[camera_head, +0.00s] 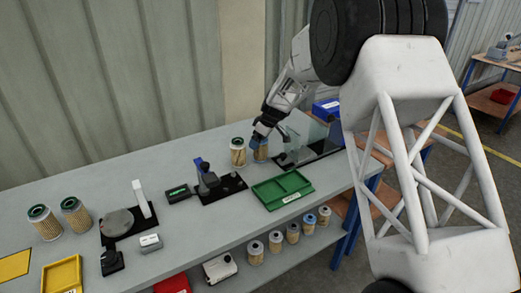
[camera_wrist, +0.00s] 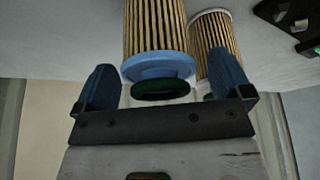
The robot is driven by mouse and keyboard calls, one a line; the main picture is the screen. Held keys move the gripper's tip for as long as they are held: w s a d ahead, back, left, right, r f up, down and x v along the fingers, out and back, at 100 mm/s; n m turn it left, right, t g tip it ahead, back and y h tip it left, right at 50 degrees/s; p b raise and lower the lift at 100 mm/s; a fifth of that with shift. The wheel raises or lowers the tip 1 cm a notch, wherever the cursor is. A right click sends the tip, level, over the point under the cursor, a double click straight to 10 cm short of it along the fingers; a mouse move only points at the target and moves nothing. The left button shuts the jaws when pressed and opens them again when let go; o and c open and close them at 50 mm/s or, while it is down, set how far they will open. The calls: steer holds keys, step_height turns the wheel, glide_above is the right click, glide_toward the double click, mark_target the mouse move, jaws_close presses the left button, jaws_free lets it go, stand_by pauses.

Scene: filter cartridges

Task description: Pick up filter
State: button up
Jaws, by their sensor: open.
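A filter with a blue end cap and pleated tan sides (camera_wrist: 158,30) stands between the two blue fingers of my gripper (camera_wrist: 165,88) in the wrist view. Its cap shows a dark ring with a green edge. In the head view my gripper (camera_head: 264,134) is at this filter (camera_head: 261,152), which is partly hidden by it. The gripper is open, and I cannot tell whether a finger touches the filter. A second filter with a pale cap (camera_head: 238,153) stands just left of it on the bench; it also shows in the wrist view (camera_wrist: 215,45), behind the right finger.
A green tray (camera_head: 282,205) lies in front on the grey bench (camera_head: 215,222). A black fixture with a clear panel (camera_head: 318,142) stands close right of the gripper. A black device (camera_head: 222,187) is left. Two filters (camera_head: 45,225) stand far left. Several filters sit on the lower shelf.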

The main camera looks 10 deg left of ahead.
steer(key=shift+a+f, duration=0.15)
steer(key=shift+f, duration=0.25)
steer(key=c, duration=1)
steer(key=shift+r, duration=0.15)
steer(key=shift+r, duration=1.55)
steer(key=s+d, duration=0.2)
steer(key=s, duration=0.2)
steer(key=s+d+r, duration=0.1)
steer(key=s+d, duration=0.1)
steer(key=s, duration=0.3)
steer(key=s+d, duration=0.3)
steer(key=s, duration=0.2)
steer(key=shift+s+r, duration=0.15)
steer(key=shift+r, duration=0.2)
